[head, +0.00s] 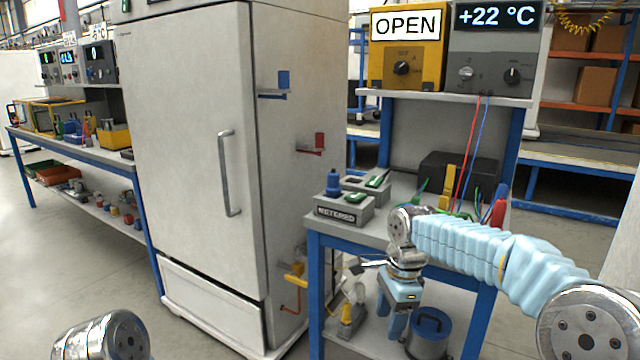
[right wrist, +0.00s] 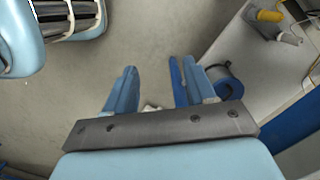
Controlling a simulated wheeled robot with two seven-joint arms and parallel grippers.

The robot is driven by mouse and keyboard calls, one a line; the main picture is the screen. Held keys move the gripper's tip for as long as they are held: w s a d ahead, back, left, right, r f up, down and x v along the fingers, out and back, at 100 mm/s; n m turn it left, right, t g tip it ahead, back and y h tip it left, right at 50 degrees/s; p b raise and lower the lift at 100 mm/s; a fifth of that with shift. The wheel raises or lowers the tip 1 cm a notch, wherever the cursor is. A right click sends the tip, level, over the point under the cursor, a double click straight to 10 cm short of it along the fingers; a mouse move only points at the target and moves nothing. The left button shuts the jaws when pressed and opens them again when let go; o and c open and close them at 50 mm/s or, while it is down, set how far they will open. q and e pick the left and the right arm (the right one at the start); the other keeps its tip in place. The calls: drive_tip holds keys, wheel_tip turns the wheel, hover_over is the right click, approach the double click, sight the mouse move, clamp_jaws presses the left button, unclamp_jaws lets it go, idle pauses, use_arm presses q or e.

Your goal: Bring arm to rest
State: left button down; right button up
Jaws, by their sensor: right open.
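My right arm reaches in from the right in the head view, with a light blue sleeve. Its gripper (head: 393,322) points down in front of the blue-framed bench (head: 315,230). In the right wrist view the two blue fingers of the right gripper (right wrist: 158,88) stand apart, with floor showing between them and nothing held. Of my left arm only a silver joint shows at the lower left of the head view; the left gripper is out of view.
A blue canister (head: 430,322) stands close beside the right gripper on the lower shelf. A tall white cabinet (head: 180,150) with a closed door is on the left. A grey "METERED" holder (head: 343,212) sits on the bench. Open floor (head: 60,280) lies at left.

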drive_tip(key=s+a+f+n+y, duration=0.1)
drive_tip(key=s+a+f+n, duration=0.15)
drive_tip(key=f, duration=0.85)
drive_tip(key=s+a+f+n+y, duration=0.15)
drive_tip(key=f+n, duration=0.25)
drive_tip(key=f, duration=0.8)
drive_tip(key=s+f+n, duration=0.4)
drive_tip(key=s+f, duration=0.3)
drive_tip(key=s, duration=0.3)
drive_tip(key=s+f+n, duration=0.3)
drive_tip(key=s+f, duration=0.4)
drive_tip(key=s, duration=0.2)
drive_tip(key=shift+s+d+f+n+t, duration=0.3)
drive_tip(key=shift+s+f+n, duration=0.05)
